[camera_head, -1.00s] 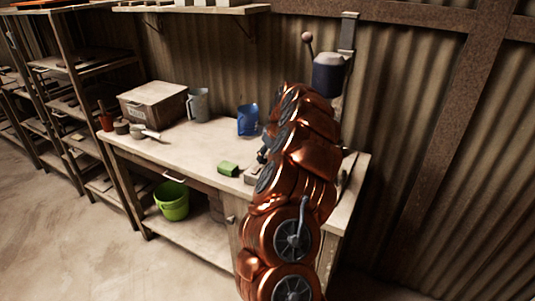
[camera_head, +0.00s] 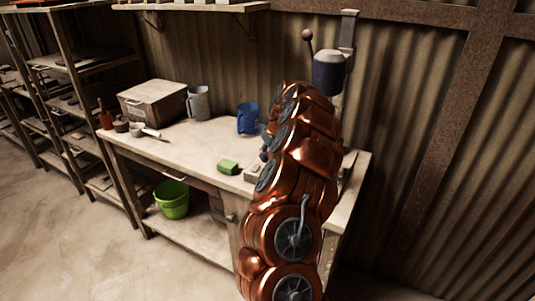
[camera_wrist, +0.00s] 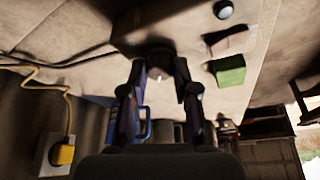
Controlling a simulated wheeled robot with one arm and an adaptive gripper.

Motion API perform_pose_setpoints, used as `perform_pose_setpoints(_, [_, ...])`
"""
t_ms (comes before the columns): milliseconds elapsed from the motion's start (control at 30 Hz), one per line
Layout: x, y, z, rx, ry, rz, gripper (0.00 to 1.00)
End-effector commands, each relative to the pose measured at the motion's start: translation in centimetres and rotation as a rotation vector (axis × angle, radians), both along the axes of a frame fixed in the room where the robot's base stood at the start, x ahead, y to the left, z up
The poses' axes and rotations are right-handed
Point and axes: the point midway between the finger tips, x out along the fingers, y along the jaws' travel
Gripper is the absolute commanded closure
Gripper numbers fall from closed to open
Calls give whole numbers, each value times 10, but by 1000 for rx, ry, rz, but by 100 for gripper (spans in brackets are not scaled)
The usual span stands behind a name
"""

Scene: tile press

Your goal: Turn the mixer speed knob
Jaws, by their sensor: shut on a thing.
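The mixer (camera_head: 329,73) stands at the back right of the workbench, with a blue-grey head and a ball-ended lever. My arm hides its lower part in the head view. In the wrist view a dark round knob (camera_wrist: 158,53) sits on the mixer's brownish base (camera_wrist: 135,28), with a small pale mark below it. My gripper (camera_wrist: 160,72) has one finger on each side of the knob and is shut on it. The fingertips' exact contact is too dark to see. The head view does not show the gripper clearly behind my arm.
A green block (camera_head: 228,167) lies on the workbench (camera_head: 195,150) left of my arm. A blue jug (camera_head: 248,119), a grey jug (camera_head: 198,103) and a box (camera_head: 153,103) stand farther back. A yellow plug (camera_wrist: 66,155) and cable show in the wrist view. The bench's middle is clear.

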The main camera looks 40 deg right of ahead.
Motion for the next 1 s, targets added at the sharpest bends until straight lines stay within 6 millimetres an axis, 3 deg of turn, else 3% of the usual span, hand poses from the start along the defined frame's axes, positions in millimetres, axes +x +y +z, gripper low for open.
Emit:
perform_pose_setpoints(267, [0,1,-5,-3,-1,-141,100])
perform_pose_setpoints(1000, [4,4,-6,-3,-3,-801,100])
